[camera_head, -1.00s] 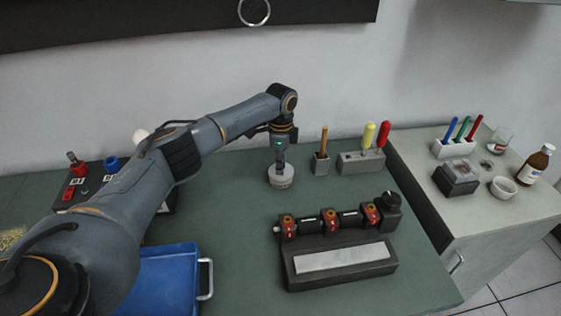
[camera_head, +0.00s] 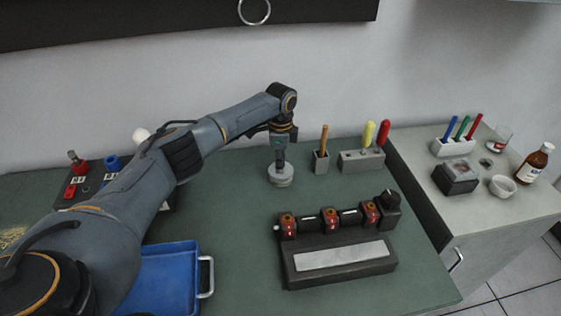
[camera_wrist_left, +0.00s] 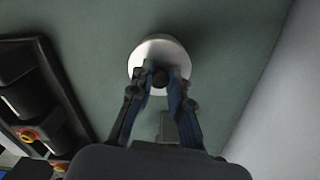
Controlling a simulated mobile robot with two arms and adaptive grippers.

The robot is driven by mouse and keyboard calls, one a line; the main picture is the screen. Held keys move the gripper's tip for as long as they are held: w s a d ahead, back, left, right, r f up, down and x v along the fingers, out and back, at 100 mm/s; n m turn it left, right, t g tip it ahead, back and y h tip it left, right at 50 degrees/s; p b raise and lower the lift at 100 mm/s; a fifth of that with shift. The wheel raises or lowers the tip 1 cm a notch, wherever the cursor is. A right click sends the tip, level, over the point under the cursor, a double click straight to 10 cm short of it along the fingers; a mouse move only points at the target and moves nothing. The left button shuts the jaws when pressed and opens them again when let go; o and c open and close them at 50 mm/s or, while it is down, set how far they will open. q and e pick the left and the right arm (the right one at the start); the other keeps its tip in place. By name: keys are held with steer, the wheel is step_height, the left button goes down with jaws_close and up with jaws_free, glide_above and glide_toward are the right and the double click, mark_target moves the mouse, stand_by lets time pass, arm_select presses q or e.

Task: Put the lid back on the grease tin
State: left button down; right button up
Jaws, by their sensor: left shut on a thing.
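A small pale grey round tin (camera_head: 280,177) stands on the green bench top, under my left gripper (camera_head: 279,161). In the left wrist view the pale round lid (camera_wrist_left: 150,50) shows from above, with a dark knob (camera_wrist_left: 160,78) at its middle. The fingertips of my left gripper (camera_wrist_left: 161,80) are shut on this knob. The lid appears to be on or just over the tin; I cannot tell whether it is fully seated. The fingers hide part of the lid. My right gripper is not in view.
A blue tray (camera_head: 165,280) lies at the front left. A dark device with red clamps (camera_head: 330,220) stands front right of the tin. A wooden-handled tool in a block (camera_head: 321,160) and a rack of coloured handles (camera_head: 362,160) stand to the right. Green bench around the tin is clear.

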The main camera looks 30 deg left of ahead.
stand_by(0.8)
arm_select(q)
steer(key=shift+f+p, duration=0.2)
steer(key=shift+p, duration=0.1)
stand_by(0.5)
stand_by(0.6)
steer(key=c, duration=0.7)
jaws_free()
steer(key=shift+r+p, duration=3.45)
steer(key=shift+r, duration=0.1)
